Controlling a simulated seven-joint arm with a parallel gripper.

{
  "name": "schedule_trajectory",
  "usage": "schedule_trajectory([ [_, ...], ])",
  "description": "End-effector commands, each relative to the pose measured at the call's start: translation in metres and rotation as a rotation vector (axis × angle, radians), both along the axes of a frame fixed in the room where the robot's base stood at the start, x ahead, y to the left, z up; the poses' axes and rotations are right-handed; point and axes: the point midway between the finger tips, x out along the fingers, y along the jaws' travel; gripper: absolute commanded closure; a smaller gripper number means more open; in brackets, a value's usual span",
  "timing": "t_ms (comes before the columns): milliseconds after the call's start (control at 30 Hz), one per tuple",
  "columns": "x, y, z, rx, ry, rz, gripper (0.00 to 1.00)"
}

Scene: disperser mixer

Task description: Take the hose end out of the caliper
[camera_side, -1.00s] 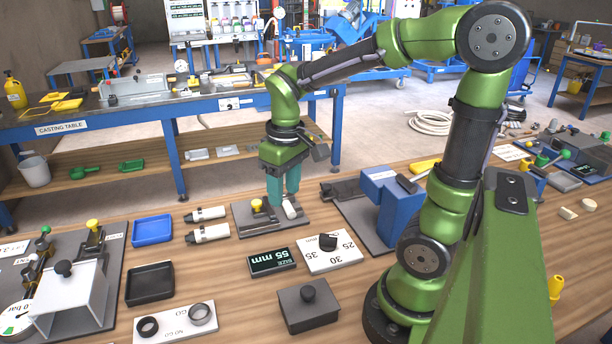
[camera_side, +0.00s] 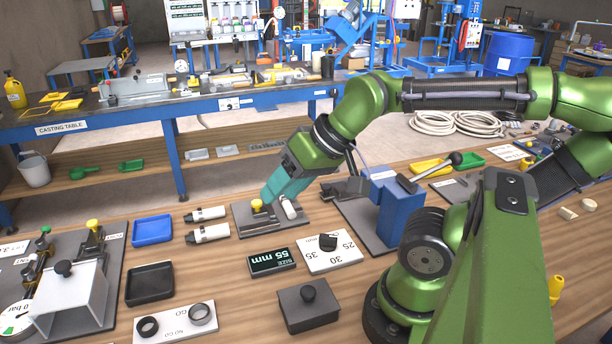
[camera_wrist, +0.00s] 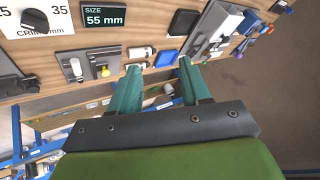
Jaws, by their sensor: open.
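The caliper (camera_side: 245,222), a dark grey plate fixture with a yellow knob (camera_side: 257,205), lies on the wooden bench. The hose end (camera_side: 289,209), a short whitish cylinder, sits in it to the right of the knob. In the wrist view the caliper (camera_wrist: 88,62) and hose end (camera_wrist: 77,69) are left of my fingers. My gripper (camera_side: 269,198) is tilted, its teal fingers slanting down-left beside the knob in the side view. In the wrist view my gripper (camera_wrist: 158,68) is open with nothing between its fingers; the hose end is outside them.
Two white hose fittings (camera_side: 207,233) and a blue tray (camera_side: 152,230) lie left of the caliper. A blue press (camera_side: 392,205) stands at right. In front are a 55 mm display (camera_side: 272,262), a dial plate (camera_side: 330,252) and a grey knobbed box (camera_side: 309,305).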

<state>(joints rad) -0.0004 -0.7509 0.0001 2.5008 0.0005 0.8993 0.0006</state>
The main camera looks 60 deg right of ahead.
Motion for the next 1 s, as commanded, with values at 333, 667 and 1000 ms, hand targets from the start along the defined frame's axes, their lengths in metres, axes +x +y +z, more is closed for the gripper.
schedule_trajectory([
  [333, 0.001, -0.002, 0.000, 0.000, 0.002, -0.006, 0.44],
  [667, 0.054, -0.062, -0.022, 0.006, 0.218, -0.178, 0.44],
  [1000, 0.121, -0.194, -0.060, -0.008, 0.518, -0.377, 0.44],
])
